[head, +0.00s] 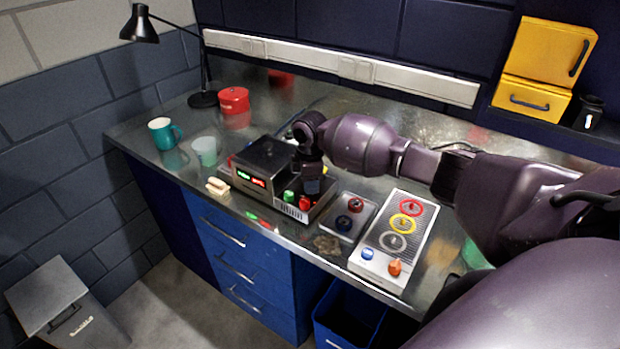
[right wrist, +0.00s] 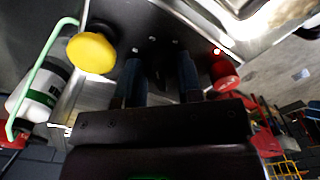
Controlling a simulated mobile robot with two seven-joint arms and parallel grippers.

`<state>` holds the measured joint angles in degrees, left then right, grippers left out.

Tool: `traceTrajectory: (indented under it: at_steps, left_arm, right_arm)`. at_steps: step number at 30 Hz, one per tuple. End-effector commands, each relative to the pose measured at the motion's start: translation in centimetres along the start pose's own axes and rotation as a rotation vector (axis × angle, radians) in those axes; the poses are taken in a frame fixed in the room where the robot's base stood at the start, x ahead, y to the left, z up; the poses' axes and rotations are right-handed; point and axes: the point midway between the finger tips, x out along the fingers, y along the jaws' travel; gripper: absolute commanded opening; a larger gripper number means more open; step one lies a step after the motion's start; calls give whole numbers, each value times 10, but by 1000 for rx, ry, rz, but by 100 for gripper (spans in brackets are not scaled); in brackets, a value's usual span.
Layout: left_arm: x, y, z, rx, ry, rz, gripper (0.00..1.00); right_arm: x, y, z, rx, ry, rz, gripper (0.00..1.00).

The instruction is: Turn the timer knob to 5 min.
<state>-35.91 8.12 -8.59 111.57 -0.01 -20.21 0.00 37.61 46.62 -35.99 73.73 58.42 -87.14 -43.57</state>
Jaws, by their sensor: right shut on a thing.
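The black device (head: 268,160) with lit green and red displays sits on the metal bench. My right gripper (head: 312,184) is over its right part. In the right wrist view my gripper (right wrist: 159,80) is shut on a dark knob (right wrist: 158,72), which I take to be the timer knob. The fingers stand on either side of it and hide most of it. No dial marking or pointer can be read. My left gripper is not in view.
A green button (head: 288,196) and a red button (head: 304,203) are close in front of my gripper. A small panel with red and dark knobs (head: 347,216) and a ringed plate (head: 390,255) stand to the right. A teal mug (head: 161,134) stands left.

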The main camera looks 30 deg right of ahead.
Motion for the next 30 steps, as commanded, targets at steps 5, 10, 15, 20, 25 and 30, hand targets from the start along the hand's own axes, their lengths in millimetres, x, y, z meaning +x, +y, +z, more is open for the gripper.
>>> traceTrajectory:
  at_steps: [5,10,15,20,25,30]
  left_arm:
    - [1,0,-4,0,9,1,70]
    - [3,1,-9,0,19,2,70]
    - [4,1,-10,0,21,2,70]
    - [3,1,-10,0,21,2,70]
    - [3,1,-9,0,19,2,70]
    - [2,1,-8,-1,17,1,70]
  right_arm:
    - [1,0,0,169,1,-1,10]
    - [0,0,0,327,1,0,10]
    - [0,0,0,471,0,-1,10]
    - [0,0,0,582,1,-1,10]
    - [0,0,0,666,1,0,10]
    - [0,0,0,716,1,0,10]
